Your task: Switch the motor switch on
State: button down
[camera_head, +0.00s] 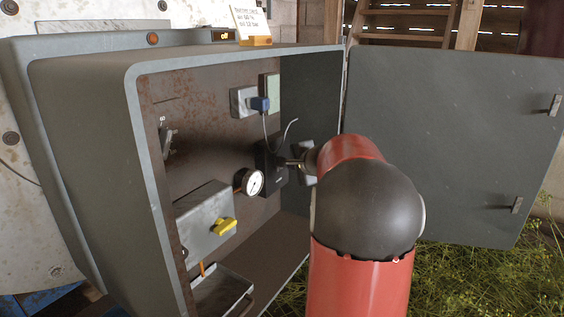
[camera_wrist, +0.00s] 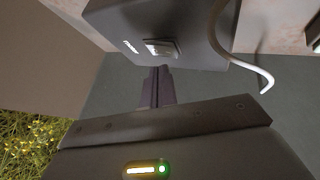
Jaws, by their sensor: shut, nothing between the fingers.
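The motor switch appears to be the small grey rocker (camera_wrist: 161,48) on a dark box in the wrist view. A short white label sits beside it. The same dark box (camera_head: 268,164) shows inside the open cabinet in the head view, partly behind my arm. My gripper (camera_wrist: 160,72) is shut and empty, its fingertips right at the rocker's near edge. I cannot tell whether they touch it. In the head view my gripper (camera_head: 286,162) reaches to the front of the dark box. The rocker's position is not clear.
The grey cabinet (camera_head: 90,130) is open, its door (camera_head: 440,135) swung right. Inside are a gauge (camera_head: 252,183), a yellow knob (camera_head: 224,226) on a grey box, a blue plug (camera_head: 260,104) and a loose cable (camera_head: 289,128).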

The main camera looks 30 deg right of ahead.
jog(key=shift+w+a, duration=0.15)
jog(key=shift+w, duration=0.2)
jog(key=shift+w+a+r, duration=0.1)
jog(key=shift+w+a, duration=0.05)
jog(key=shift+w, duration=0.15)
dwell(0.7)
jog(key=shift+s, duration=0.1)
jog(key=shift+s+d+b, duration=0.3)
jog(key=shift+s+b, duration=0.2)
jog(key=shift+s, duration=0.1)
jog(key=s+b, duration=0.1)
jog(key=s+d, duration=0.1)
jog(key=s, duration=0.1)
jog(key=s+d+b, duration=0.1)
jog(key=shift+s+f+b, duration=0.3)
jog(key=shift+f+b, duration=0.05)
jog(key=shift+f, duration=0.05)
